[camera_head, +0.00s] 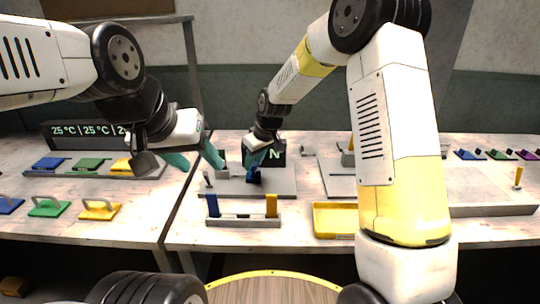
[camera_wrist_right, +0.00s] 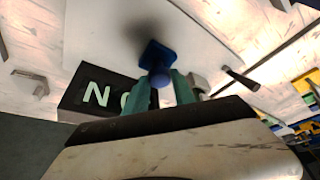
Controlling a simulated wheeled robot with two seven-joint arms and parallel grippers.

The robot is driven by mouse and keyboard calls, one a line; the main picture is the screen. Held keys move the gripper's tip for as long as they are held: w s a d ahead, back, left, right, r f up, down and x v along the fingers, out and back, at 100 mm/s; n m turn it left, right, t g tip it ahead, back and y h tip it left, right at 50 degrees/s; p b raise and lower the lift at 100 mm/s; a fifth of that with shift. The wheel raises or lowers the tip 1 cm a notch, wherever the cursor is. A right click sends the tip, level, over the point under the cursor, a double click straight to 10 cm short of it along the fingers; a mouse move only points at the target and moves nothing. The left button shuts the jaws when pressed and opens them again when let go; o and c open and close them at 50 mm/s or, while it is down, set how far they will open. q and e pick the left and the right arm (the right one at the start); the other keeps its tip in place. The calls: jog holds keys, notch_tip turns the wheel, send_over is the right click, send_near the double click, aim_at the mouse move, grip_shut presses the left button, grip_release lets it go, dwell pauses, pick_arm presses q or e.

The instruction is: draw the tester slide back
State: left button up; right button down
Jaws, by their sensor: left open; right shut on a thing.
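The tester is a grey plate (camera_head: 280,187) on the middle table, with a black display (camera_head: 277,155) at its back showing a pale "N". In the right wrist view the display (camera_wrist_right: 97,98) shows an "N" and a second character partly hidden by a finger. My right gripper (camera_head: 258,160) is shut on a blue knobbed piece (camera_head: 253,177) over the plate; the right wrist view shows the piece (camera_wrist_right: 157,58) at the teal fingertips. I cannot tell whether this piece is the slide or sits on it. My left gripper (camera_head: 195,157) is open and empty, left of the tester.
A grey rack (camera_head: 243,221) with a blue and a yellow upright stands in front of the tester. A yellow tray (camera_head: 335,220) lies to its right. On the left table, a grey tray (camera_head: 150,172) holds coloured pieces, with handled pieces in front. My right arm hides part of the right table.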

jog(key=shift+a, duration=0.55)
jog(key=c, duration=1.1)
grip_release()
jog(key=shift+a, duration=0.15)
jog(key=shift+r, duration=0.1)
jog(key=shift+s+d+r, duration=0.1)
jog(key=shift+d+r, duration=0.15)
jog(key=shift+r, duration=0.05)
jog(key=v, duration=0.7)
